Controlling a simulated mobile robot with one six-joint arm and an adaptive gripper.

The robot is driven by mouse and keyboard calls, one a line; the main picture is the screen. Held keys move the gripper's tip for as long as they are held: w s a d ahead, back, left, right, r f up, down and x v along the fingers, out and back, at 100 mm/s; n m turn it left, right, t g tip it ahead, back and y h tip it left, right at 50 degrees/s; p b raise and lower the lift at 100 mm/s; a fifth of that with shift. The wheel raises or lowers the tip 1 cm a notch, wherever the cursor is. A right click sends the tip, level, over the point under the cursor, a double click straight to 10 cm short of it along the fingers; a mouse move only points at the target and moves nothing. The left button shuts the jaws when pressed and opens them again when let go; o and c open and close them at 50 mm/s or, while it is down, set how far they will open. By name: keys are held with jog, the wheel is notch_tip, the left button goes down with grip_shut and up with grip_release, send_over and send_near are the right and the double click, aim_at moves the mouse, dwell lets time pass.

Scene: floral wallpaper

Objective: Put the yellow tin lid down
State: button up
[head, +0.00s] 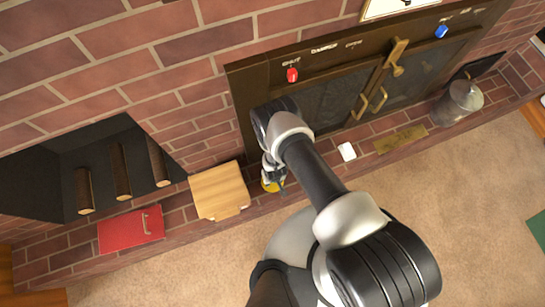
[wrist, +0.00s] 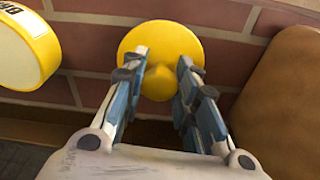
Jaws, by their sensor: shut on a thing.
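The yellow tin lid (wrist: 160,36) is a round disc with a knob. In the wrist view my gripper (wrist: 163,58) is shut on it, with a finger on each side of the knob. The brick surface shows behind the lid; I cannot tell whether they touch. A yellow and white tin (wrist: 22,70) with dark lettering shows partly at the left of the wrist view.
A wooden board (head: 219,191) lies left of my gripper, and a red board (head: 131,230) farther left. A white item (head: 347,151), a brass plate (head: 400,140) and a metal canister (head: 459,104) are to the right on the ledge. The fireplace doors (head: 335,100) stand behind.

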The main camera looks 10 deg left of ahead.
jog(key=shift+f, duration=0.3)
jog(key=shift+f, duration=0.15)
jog(key=o, duration=1)
jog(key=shift+c, duration=0.2)
notch_tip(320, 180, up, 12)
jog(key=s+p, duration=0.1)
jog(key=p, duration=0.4)
jog(key=shift+s+d+r, duration=0.15)
jog(key=shift+d+r, duration=0.05)
jog(key=shift+d, duration=0.05)
